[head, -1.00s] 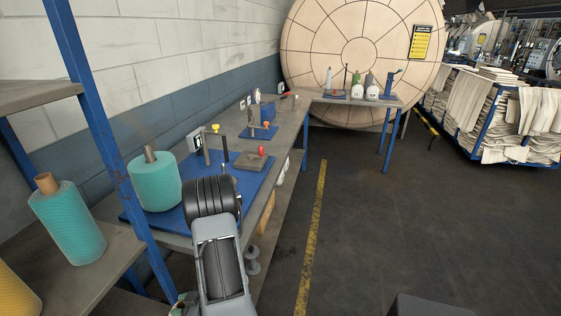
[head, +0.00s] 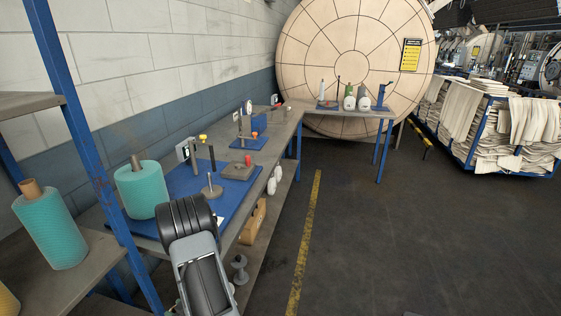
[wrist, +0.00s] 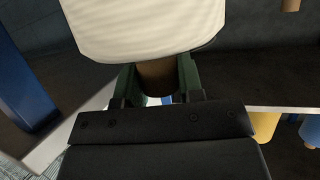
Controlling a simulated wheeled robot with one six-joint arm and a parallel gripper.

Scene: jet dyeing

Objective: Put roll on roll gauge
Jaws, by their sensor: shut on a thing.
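In the wrist view, my gripper (wrist: 157,84) is shut on the brown core of a cream roll (wrist: 145,28), with a finger on each side of the core. The roll body fills the top of that view. In the head view, my arm hides the gripper, and the held roll is not visible. A blue board (head: 181,207) lies on the long bench beyond my arm. On it are a teal roll (head: 141,190) on a grey post, an upright spindle on a round base (head: 212,190), and a small white-faced device (head: 183,151). I cannot tell which part is the roll gauge.
The blue rack post (head: 92,150) and a shelf with another teal roll (head: 49,225) stand at left. A grey block with a red knob (head: 239,171) sits right of the spindle. The floor (head: 370,230) right of the bench is clear. A cloth-laden cart (head: 490,130) stands far right.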

